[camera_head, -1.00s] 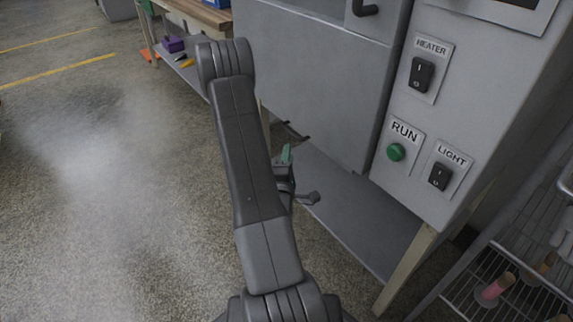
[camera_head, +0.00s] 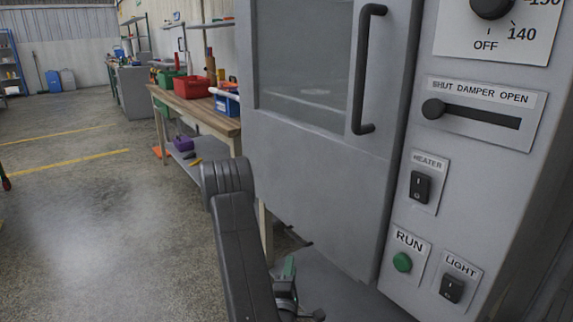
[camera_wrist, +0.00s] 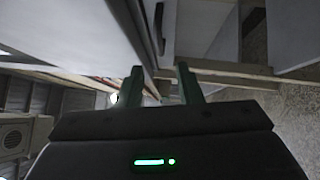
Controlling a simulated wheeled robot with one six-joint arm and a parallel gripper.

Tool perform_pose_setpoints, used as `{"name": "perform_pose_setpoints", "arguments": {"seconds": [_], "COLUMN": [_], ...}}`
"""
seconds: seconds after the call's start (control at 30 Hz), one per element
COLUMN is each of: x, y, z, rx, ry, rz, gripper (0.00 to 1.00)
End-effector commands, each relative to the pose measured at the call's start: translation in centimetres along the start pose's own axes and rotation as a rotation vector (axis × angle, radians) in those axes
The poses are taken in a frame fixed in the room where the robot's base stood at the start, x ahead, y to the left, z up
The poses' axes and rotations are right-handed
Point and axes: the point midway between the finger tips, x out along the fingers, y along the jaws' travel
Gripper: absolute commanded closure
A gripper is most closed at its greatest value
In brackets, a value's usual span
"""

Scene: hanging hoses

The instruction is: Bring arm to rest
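My arm is folded in front of a grey cabinet (camera_head: 310,170). My gripper (camera_wrist: 158,78) shows in the wrist view with its two dark green fingers apart and nothing between them. In the head view, part of my gripper (camera_head: 288,268) shows low behind the arm link, below the cabinet door; the rest is hidden by the link and the frame edge.
The cabinet has a dark door handle (camera_head: 367,70), a damper slider (camera_head: 470,115), a heater switch (camera_head: 420,187), a green run button (camera_head: 402,262) and a light switch (camera_head: 452,288). A workbench (camera_head: 205,115) with bins stands behind left. The floor at left is clear.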

Motion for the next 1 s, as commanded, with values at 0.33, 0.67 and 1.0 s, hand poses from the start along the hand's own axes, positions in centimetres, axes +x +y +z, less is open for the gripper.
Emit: {"name": "perform_pose_setpoints", "arguments": {"seconds": [0.33,0.67,1.0], "x": [6.8,12.4,10.3], "y": [0.1,0.2,0.6], "z": [0.1,-0.3,-2.1], "rx": [0.002,-0.001,-0.001], "ry": [-0.003,0.003,0.001], "rz": [0.006,0.0,-0.001], "gripper": [0.68,0.68,0.68]}}
